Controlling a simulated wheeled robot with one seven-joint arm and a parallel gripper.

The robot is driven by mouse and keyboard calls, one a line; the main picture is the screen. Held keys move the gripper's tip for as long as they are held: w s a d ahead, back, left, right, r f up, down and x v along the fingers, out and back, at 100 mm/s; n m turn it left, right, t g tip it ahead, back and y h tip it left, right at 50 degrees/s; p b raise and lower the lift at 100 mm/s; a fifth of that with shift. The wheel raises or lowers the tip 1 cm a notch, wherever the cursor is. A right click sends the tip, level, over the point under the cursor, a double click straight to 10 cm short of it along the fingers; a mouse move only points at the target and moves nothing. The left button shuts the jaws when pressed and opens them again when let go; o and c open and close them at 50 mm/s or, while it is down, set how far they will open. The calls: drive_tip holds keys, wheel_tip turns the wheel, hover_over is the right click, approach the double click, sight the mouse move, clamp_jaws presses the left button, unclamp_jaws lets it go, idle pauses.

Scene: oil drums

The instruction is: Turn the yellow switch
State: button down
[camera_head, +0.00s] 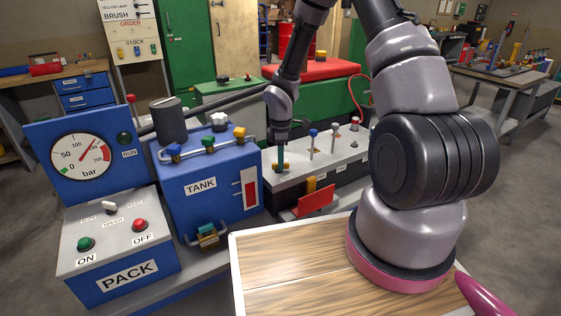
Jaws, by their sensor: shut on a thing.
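My gripper (281,163) reaches down from above onto the left end of the grey-topped lever box. It is shut on a small yellow-orange part (286,167), which I take to be the yellow switch. The fingers hide most of this part, so its angle cannot be told.
Upright levers with blue (313,133), white (334,126) and red (354,120) tops stand to the right of my gripper. The blue TANK box (215,188) with its valves is close on the left. The PACK panel (120,235) stands further left. A wooden board (285,275) lies in front.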

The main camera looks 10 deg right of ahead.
drive_tip(key=m, duration=0.6)
drive_tip(key=shift+s+a+m, duration=0.1)
drive_tip(key=shift+s+m, duration=0.05)
drive_tip(key=shift+m, duration=0.15)
drive_tip(key=m, duration=0.6)
drive_tip(key=shift+a, duration=0.15)
drive_tip(key=c, duration=0.9)
unclamp_jaws()
wheel_tip(320, 180, up, 11)
drive_tip(key=shift+f, duration=0.1)
